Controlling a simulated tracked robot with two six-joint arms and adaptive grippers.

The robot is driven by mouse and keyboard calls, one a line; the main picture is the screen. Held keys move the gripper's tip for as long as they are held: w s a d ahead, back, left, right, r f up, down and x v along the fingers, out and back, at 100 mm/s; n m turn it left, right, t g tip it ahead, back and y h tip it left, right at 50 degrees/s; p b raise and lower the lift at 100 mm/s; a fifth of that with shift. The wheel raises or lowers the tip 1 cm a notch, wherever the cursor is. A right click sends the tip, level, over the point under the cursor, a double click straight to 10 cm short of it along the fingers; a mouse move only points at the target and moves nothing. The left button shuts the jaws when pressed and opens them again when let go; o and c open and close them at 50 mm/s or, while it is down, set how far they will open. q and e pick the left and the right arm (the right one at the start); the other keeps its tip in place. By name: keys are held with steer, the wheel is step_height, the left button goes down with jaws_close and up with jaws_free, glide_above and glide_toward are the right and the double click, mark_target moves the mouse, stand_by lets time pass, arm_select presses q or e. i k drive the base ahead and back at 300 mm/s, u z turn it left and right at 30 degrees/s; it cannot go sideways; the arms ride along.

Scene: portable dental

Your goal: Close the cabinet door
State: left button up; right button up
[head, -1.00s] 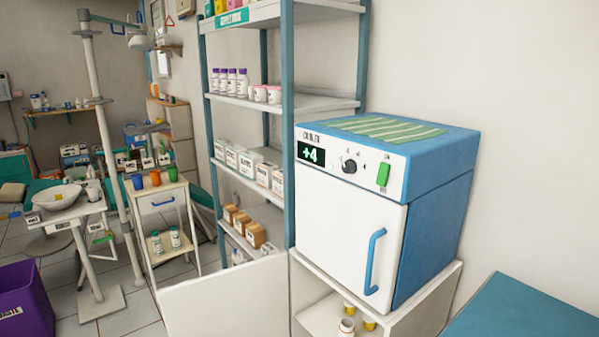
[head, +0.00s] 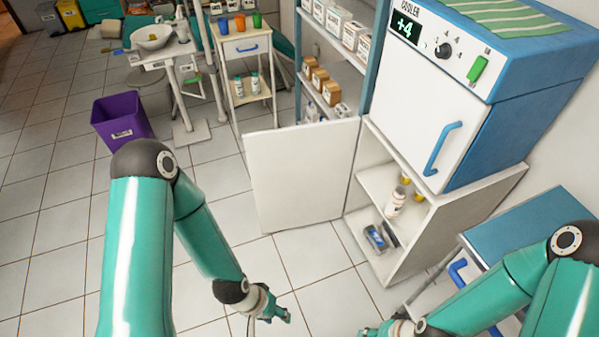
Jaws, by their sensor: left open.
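The white cabinet door (head: 300,176) stands wide open, swung out to the left of the low white cabinet (head: 455,222) under the cooler. The cabinet's inside shows, with a white bottle (head: 396,203) and yellow-capped containers on its shelf and small packs (head: 380,238) on its floor. My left gripper (head: 284,317) is in front of and below the door, apart from it, open and empty. My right gripper (head: 372,331) is at the bottom edge, in front of the cabinet; its fingers are small and partly cut off.
The blue and white cooler (head: 425,105) sits on the cabinet, its own door shut. A blue-topped cart (head: 535,240) stands close at right. A purple bin (head: 122,119) and a small trolley (head: 245,48) stand behind. Tiled floor left of the door is clear.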

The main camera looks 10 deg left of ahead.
mark_target(300, 175)
steer(key=z, duration=1)
steer(key=i, duration=0.1)
steer(key=u, duration=2.5)
steer(key=i, duration=4.05)
steer(key=z, duration=1.15)
steer(key=i, duration=0.15)
steer(key=z, duration=2.15)
